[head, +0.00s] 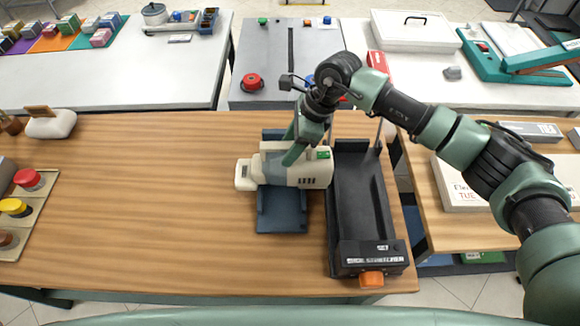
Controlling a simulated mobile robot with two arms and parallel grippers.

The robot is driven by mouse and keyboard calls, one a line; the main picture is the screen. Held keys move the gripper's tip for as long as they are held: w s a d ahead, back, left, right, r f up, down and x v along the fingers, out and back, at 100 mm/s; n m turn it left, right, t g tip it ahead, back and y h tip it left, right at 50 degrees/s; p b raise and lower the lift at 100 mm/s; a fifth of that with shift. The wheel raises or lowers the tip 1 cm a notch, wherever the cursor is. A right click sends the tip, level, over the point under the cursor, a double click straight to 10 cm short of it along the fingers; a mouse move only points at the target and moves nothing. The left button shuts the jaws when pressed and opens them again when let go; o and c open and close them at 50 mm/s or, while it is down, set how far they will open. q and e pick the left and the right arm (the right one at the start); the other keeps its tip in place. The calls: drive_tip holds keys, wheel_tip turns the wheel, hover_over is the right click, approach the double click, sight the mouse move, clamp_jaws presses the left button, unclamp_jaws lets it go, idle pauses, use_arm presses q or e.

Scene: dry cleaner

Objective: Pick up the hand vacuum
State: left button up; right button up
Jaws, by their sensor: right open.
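The hand vacuum (312,174) is a cream and grey appliance with a green patch on top. It lies crosswise on a dark blue cradle (283,222) on the wooden table, its blunt end to the left. My right gripper (297,153) reaches down from above, its green fingers at the middle of the vacuum and hiding part of it. The gripper is open; whether the fingers touch the body cannot be told. My left gripper is out of view.
A black tray-like device (342,215) with an orange knob (371,279) stands just right of the vacuum. Red and yellow buttons on a panel (35,203) are at the far left. The wooden table (150,200) between is clear. A grey table (275,60) stands behind.

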drive_tip(key=shift+c, duration=0.3)
clamp_jaws()
idle(1.3)
